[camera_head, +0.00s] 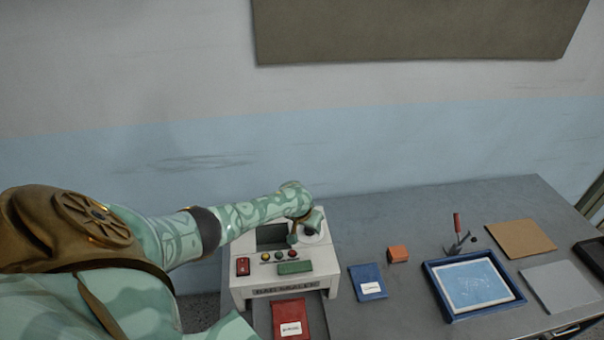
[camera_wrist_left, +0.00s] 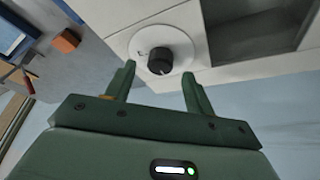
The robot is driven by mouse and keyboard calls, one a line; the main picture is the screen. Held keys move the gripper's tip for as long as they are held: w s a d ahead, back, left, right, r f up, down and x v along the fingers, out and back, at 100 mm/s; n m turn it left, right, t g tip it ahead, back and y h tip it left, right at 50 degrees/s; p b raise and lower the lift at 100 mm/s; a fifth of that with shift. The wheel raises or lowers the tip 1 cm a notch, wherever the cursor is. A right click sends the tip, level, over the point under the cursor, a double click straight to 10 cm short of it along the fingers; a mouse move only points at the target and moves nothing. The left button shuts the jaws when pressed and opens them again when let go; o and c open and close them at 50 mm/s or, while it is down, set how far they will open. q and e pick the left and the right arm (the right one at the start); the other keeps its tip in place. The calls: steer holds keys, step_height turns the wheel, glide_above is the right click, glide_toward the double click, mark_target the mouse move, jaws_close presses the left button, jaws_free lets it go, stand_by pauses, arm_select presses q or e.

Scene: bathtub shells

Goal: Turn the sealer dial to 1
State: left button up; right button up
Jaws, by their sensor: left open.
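The bag sealer (camera_head: 285,278) is a pale box with a dark recess, small coloured buttons and a dial at its upper right. The dial (camera_wrist_left: 158,57) is a black knob on a round white plate in the left wrist view. My left gripper (camera_head: 306,232) is over the dial end of the sealer. In the left wrist view my left gripper (camera_wrist_left: 160,85) is open, with one finger on each side of the knob and fingertips just short of it. The dial's numbers are too small to read. My right gripper is not in view.
A red packet (camera_head: 291,318) lies in front of the sealer. To its right are a blue packet (camera_head: 368,281), an orange block (camera_head: 398,253) and a blue-framed tray (camera_head: 439,284). A red-handled tool (camera_head: 457,226) stands behind the tray. The wall is behind the table (camera_head: 350,222).

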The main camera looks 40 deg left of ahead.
arm_select(q)
steer(key=p+v, duration=0.4)
steer(key=v, duration=0.9)
steer(key=shift+s+r, duration=0.2)
